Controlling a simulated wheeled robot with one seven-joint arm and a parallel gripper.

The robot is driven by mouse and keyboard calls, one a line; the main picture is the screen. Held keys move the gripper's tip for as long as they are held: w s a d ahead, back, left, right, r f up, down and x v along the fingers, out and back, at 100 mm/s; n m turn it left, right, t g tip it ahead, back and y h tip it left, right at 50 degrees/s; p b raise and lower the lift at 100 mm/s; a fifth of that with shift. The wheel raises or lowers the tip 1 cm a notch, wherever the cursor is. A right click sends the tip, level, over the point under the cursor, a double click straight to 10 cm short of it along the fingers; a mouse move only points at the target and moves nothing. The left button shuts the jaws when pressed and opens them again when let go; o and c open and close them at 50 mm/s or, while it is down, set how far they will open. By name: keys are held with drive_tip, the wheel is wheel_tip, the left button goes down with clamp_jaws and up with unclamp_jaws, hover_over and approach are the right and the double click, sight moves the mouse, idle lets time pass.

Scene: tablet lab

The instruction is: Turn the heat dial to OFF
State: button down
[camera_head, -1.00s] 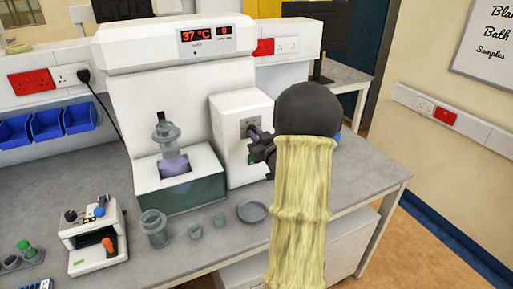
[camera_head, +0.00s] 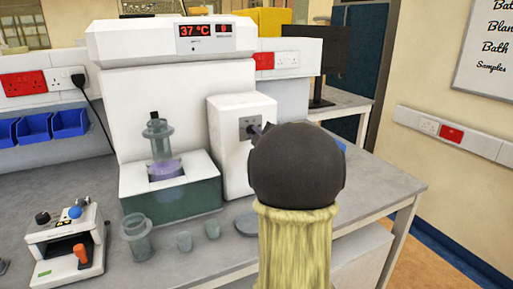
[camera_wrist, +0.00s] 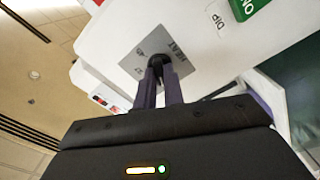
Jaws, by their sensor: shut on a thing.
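The heat dial (camera_wrist: 156,61) is a small dark knob on a grey plate (camera_wrist: 135,60) with HEAT lettering. The plate sits on the front of a white box (camera_head: 230,165), right of the bath. My gripper (camera_wrist: 159,74) is shut on the dial, its two dark purple fingers on either side of it. In the head view the round dark end of my arm hides most of the gripper and the dial; a bit of the plate (camera_head: 245,124) shows. I cannot read the dial's setting. The display (camera_head: 205,30) above reads 37 °C, with a second red figure beside it.
A glass vessel (camera_head: 158,135) stands in the bath (camera_head: 190,195) left of the box. A beaker (camera_head: 137,237), two small cups and a dish (camera_head: 246,223) are on the bench in front. A small device (camera_head: 65,240) is at left. The bench ends at right.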

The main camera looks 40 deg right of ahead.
drive_tip(key=shift+a+f+n+b, duration=0.1)
drive_tip(key=shift+n+b, duration=0.95)
drive_tip(key=shift+n, duration=0.15)
drive_tip(key=c, duration=1.5)
unclamp_jaws()
drive_tip(key=shift+s, duration=0.1)
drive_tip(key=v, duration=1.7)
drive_tip(key=shift+b, duration=0.3)
